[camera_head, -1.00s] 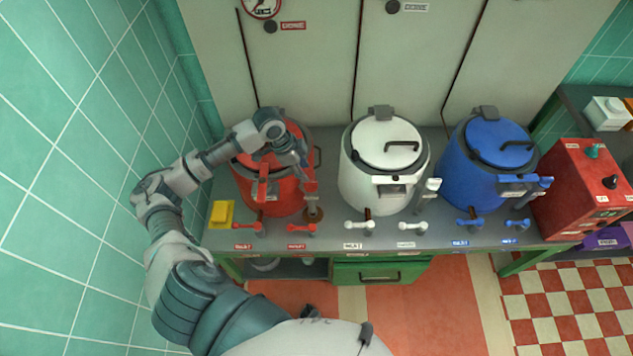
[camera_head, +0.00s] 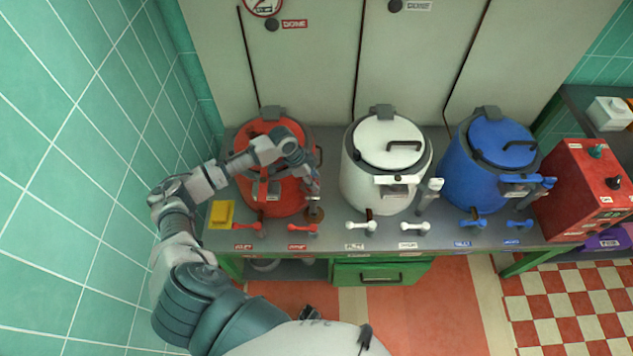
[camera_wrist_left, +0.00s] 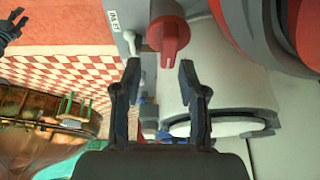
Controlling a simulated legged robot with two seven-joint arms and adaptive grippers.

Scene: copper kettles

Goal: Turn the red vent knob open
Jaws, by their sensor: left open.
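The red kettle (camera_head: 283,198) stands at the left of the counter. In the left wrist view the red vent knob (camera_wrist_left: 168,38) shows as a round red body with a slotted grip pointing between my fingers. My left gripper (camera_wrist_left: 159,66) is open and empty, its fingertips to either side of the grip's end and just short of it; I see no contact. In the head view my left gripper (camera_head: 313,192) is at the red kettle's front right side and largely hides the knob. A dark claw-like shape (camera_wrist_left: 12,27) at the left wrist view's edge may be my right gripper.
Red levers (camera_head: 303,228) stick out along the counter's front, close below my left gripper. The white kettle (camera_head: 384,190) and blue kettle (camera_head: 480,180) stand to the right. A tiled wall is close on the left.

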